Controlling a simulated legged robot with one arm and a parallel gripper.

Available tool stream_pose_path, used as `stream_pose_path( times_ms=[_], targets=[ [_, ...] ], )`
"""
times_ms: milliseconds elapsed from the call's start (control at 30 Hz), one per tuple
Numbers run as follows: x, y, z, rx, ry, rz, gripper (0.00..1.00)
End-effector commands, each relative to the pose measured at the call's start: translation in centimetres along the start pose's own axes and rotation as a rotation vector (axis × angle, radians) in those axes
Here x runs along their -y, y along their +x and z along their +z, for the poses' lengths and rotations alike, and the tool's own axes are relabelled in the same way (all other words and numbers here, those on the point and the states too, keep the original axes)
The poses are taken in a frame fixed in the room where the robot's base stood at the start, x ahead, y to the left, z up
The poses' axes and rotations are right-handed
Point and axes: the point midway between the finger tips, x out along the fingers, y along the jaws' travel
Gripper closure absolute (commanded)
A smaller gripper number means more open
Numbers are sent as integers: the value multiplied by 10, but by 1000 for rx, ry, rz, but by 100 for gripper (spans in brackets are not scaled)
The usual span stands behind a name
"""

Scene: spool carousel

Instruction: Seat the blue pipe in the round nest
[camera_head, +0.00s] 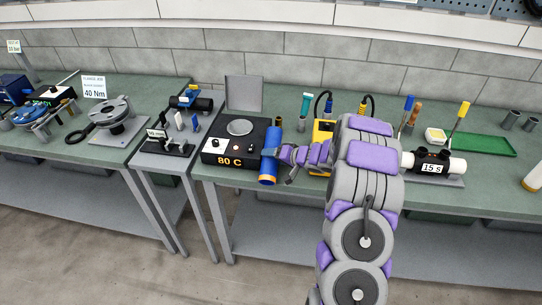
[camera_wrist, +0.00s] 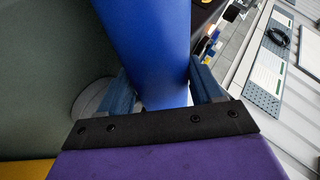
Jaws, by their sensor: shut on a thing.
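The blue pipe (camera_head: 268,166) is in front of the right side of the black 80 C unit in the head view, with an orange band at its lower end. My gripper (camera_head: 274,153) reaches it from the right and is shut on it. In the wrist view the blue pipe (camera_wrist: 150,45) runs between the two blue fingers of my gripper (camera_wrist: 165,80). A grey round piece (camera_wrist: 92,98) lies beside the left finger on a green surface, partly hidden. I cannot tell whether it is the round nest.
The black 80 C unit (camera_head: 210,150) has a round grey plate (camera_head: 241,128) on top and an upright panel behind. A yellow device (camera_head: 323,130) stands close right of my gripper, partly hidden by my arm. A 15 S fixture (camera_head: 434,167) and green tray (camera_head: 485,145) are further right.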

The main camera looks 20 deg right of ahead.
Motion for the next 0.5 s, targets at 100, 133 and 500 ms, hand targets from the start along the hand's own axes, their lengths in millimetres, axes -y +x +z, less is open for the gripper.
stream_pose_path(
  times_ms=[100, 133, 500],
  targets=[
    [-3, 0, 1, 0, 1, 6, 83],
    [-3, 0, 1, 0, 1, 6, 83],
    [10, -10, -8, 0, -1, 6, 84]
  ],
)
